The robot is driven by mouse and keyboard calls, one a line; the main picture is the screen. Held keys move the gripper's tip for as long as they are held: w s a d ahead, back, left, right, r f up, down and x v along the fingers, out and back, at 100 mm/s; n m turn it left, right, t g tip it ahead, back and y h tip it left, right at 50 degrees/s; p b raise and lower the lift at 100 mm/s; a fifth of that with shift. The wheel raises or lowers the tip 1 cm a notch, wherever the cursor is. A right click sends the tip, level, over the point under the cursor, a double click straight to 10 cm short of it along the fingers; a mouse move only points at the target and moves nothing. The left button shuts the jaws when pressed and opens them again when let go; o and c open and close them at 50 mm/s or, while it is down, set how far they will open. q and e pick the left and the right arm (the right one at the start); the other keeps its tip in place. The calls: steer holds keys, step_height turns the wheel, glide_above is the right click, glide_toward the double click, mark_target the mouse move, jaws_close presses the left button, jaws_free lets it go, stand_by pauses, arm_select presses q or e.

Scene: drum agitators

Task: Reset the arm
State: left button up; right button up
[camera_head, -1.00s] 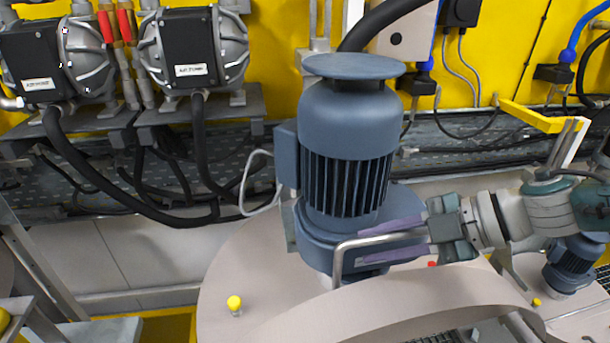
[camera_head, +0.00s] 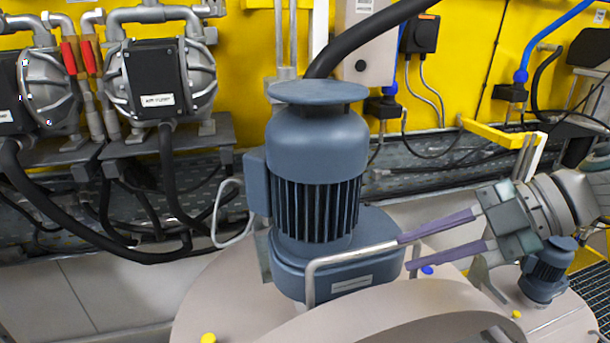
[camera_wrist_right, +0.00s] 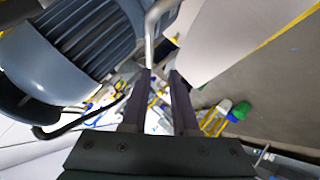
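My right gripper (camera_head: 405,253) reaches in from the right in the head view. Its two purple fingers are apart, with nothing between them along their length. A bent metal bar handle (camera_head: 345,252) stands in front of the blue-grey motor (camera_head: 318,170), on top of the drum. The bar's right end meets or overlaps the upper fingertip; I cannot tell if they touch. In the right wrist view, the bar (camera_wrist_right: 151,38) ends near the left fingertip, and the gripper (camera_wrist_right: 161,73) shows a gap between its fingers. My left gripper is not in view.
A beige curved drum cover (camera_head: 415,315) lies below the gripper. A smaller blue motor (camera_head: 545,270) stands at the right. Air pumps (camera_head: 160,85) with black hoses are at the back left. A yellow bracket (camera_head: 495,135) juts out behind my arm.

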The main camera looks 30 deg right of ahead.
steer(key=w+a+r+m+t+h+p, duration=0.2)
steer(key=a+r+m+t+h+p, duration=0.3)
steer(key=a+m, duration=0.45)
steer(key=s+a+r+m+g+h+p, duration=0.1)
steer(key=s+m+g, duration=0.6)
steer(key=s, duration=1)
steer(key=shift+a+g+h+p, duration=0.9)
steer(key=shift+a+g+p, duration=0.15)
steer(key=shift+g, duration=0.15)
